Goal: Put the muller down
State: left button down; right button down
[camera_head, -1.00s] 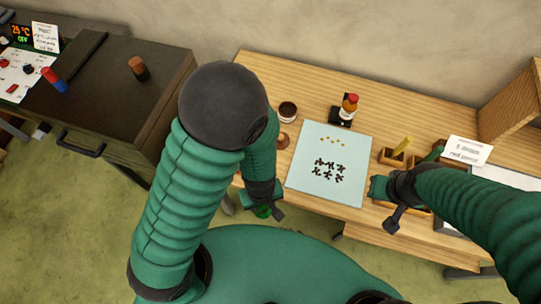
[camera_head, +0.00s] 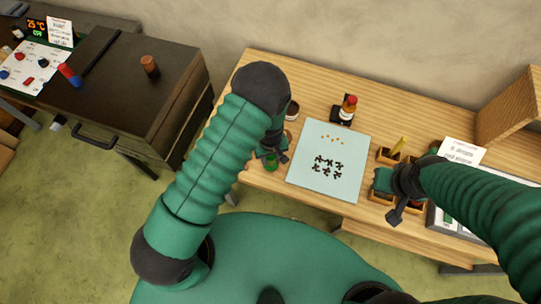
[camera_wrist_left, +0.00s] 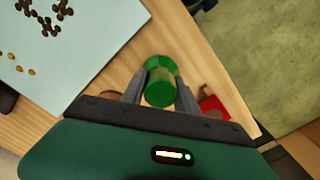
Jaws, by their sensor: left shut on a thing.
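The muller looks like a green, glassy, rounded piece (camera_wrist_left: 160,88). My left gripper (camera_wrist_left: 161,95) is shut on it, with one grey finger on each side. In the head view the muller (camera_head: 270,162) shows as a small green spot under my left gripper (camera_head: 272,152), over the table's left end, left of the pale blue sheet (camera_head: 312,179). I cannot tell whether it touches the wood. My right gripper (camera_head: 392,190) is over the table's front right; its fingers are not clear.
Dark bits and small amber bits lie on the sheet. A dark jar (camera_head: 292,111) and a red-capped bottle (camera_head: 347,108) stand behind. A red item (camera_wrist_left: 213,108) is near the muller. Small wooden bins (camera_head: 386,156) stand right. A dark cabinet (camera_head: 130,95) is at left.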

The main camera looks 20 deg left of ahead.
pick_arm(q)
jog(key=shift+d+f, duration=0.15)
jog(key=shift+d, duration=0.05)
jog(key=c, duration=1.3)
grip_release()
jog(key=shift+a, duration=0.1)
jog(key=o, duration=0.4)
jog(key=shift+a, duration=0.25)
